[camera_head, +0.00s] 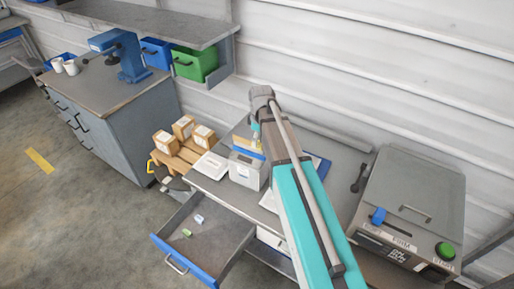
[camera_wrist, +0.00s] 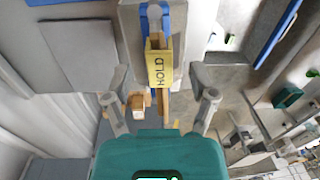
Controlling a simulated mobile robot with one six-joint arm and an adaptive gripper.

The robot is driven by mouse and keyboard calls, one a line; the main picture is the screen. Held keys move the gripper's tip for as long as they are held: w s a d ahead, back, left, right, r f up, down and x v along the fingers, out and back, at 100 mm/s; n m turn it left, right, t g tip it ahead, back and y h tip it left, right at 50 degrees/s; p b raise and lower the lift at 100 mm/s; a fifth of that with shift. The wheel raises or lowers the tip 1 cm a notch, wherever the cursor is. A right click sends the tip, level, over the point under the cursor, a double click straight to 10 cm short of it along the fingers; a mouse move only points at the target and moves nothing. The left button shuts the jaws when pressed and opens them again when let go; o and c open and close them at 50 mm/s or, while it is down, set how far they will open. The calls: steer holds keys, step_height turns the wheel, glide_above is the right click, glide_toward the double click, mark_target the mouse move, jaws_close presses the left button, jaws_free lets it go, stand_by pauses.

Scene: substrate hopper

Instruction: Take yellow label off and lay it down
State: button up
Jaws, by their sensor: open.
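The yellow label (camera_wrist: 158,68), marked HOLD, hangs against a blue strip (camera_wrist: 154,20) on the grey hopper box (camera_wrist: 128,20) in the wrist view. In the head view the label (camera_head: 248,143) is a small yellow patch at the top of the pale grey box (camera_head: 243,173). My gripper (camera_wrist: 158,78) is open, with one finger on each side of the label and apart from it. In the head view my wrist and arm partly cover the box and hide the fingers.
An open blue-fronted drawer (camera_head: 215,250) holding small items juts out below the worktop. A white tray (camera_head: 211,165) lies left of the box. A grey lidded machine (camera_head: 412,205) stands at the right. Cardboard boxes (camera_head: 184,127) sit at the left.

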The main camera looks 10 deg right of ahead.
steer(key=shift+f+b, duration=0.8)
steer(key=shift+f, duration=0.25)
steer(key=c, duration=0.9)
